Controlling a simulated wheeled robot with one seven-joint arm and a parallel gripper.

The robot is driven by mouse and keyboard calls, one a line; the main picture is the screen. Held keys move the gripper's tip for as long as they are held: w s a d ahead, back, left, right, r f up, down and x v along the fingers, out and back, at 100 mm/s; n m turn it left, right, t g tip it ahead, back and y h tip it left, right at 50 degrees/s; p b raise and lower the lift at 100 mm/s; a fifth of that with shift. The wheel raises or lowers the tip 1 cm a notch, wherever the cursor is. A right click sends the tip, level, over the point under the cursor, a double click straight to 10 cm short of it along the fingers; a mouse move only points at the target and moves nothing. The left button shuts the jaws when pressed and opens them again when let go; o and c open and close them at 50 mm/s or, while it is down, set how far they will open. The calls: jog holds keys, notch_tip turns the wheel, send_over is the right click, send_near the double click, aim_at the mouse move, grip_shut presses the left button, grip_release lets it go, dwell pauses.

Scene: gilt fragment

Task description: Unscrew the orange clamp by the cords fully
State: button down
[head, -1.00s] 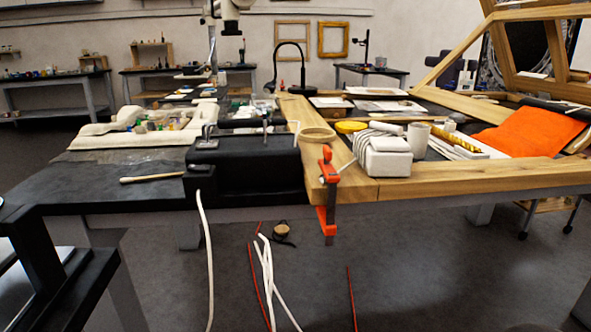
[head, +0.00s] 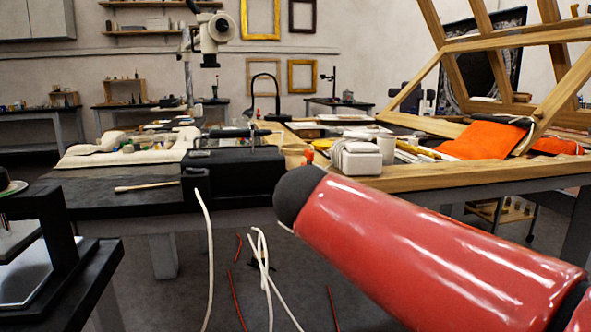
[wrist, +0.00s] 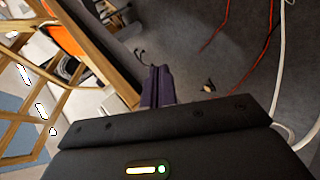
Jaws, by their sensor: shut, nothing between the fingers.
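The orange clamp (head: 309,155) is at the corner of the wooden-edged table in the head view. Only its small top part shows; my red arm link covers the rest. I cannot make it out in the wrist view. White cords (head: 268,262) hang and lie left of my arm link, with thin red cords (head: 236,300) by the floor. Red cords (wrist: 238,70) and a white cord (wrist: 281,62) also show in the wrist view. My gripper (wrist: 158,72) appears there with its dark fingers together and empty, over the floor near a wooden edge. It is outside the head view.
The wooden table edge (head: 455,176) runs right of the clamp. An orange cloth (head: 485,140) lies farther right. Open floor shows below.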

jog(key=w+a+r+n+t+h+b, duration=0.1)
jog(key=w+a+r+t, duration=0.15)
jog(key=a, duration=0.45)
jog(key=w+a+r+n+t+h+b, duration=0.1)
jog(key=a+r+t, duration=0.1)
jog(key=a+r, duration=0.35)
jog(key=w+a+r+n+t+h+b, duration=0.1)
jog(key=a+r+t, duration=0.15)
jog(key=a, duration=0.65)
send_near(307, 156)
jog(key=w+a, duration=0.1)
jog(key=w, duration=0.2)
jog(key=w+d, duration=0.2)
jog(key=d, duration=0.1)
jog(key=shift+r, duration=0.2)
jog(key=shift+w+d, duration=0.1)
jog(key=shift+d, duration=0.3)
jog(key=shift+d+f+n+t+y+b, duration=0.1)
jog(key=shift+d+n+t+y+b, duration=0.2)
jog(key=shift+n+y+b, duration=0.35)
jog(key=shift+d+f+n+t+y+b, duration=0.1)
jog(key=shift+n+t+y+b, duration=0.35)
jog(key=shift+y+b, duration=0.25)
